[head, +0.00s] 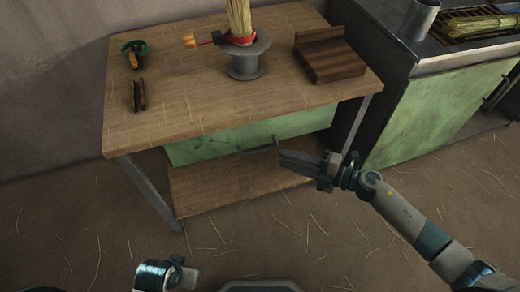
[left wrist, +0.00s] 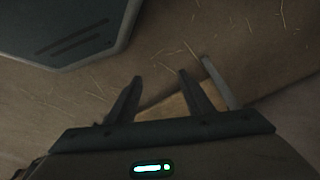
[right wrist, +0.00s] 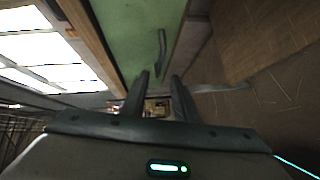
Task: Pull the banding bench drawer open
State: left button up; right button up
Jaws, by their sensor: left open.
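The banding bench (head: 160,95) has a wooden top and a green drawer front (head: 205,148) under it, which looks flush with the bench. The dark drawer handle (head: 262,148) is on the drawer's front; it also shows in the right wrist view (right wrist: 161,48). My right gripper (head: 281,158) is just right of the handle. Its fingers (right wrist: 160,78) are apart with nothing between them, and the handle lies beyond their tips. My left gripper's fingers (left wrist: 160,75) are apart and empty over the floor, away from the bench.
On the bench top are a broom bundle on a grey winding stand (head: 248,62), a wooden block (head: 328,55), a green-handled tool (head: 134,52) and dark sticks (head: 139,95). A lower shelf (head: 225,185) sits below the drawer. A green cabinet (head: 440,115) stands right. Straw litters the floor.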

aim_at(260, 151)
jog(key=x, duration=1)
jog(key=shift+w+a, duration=0.1)
jog(key=shift+f, duration=0.1)
grip_shut()
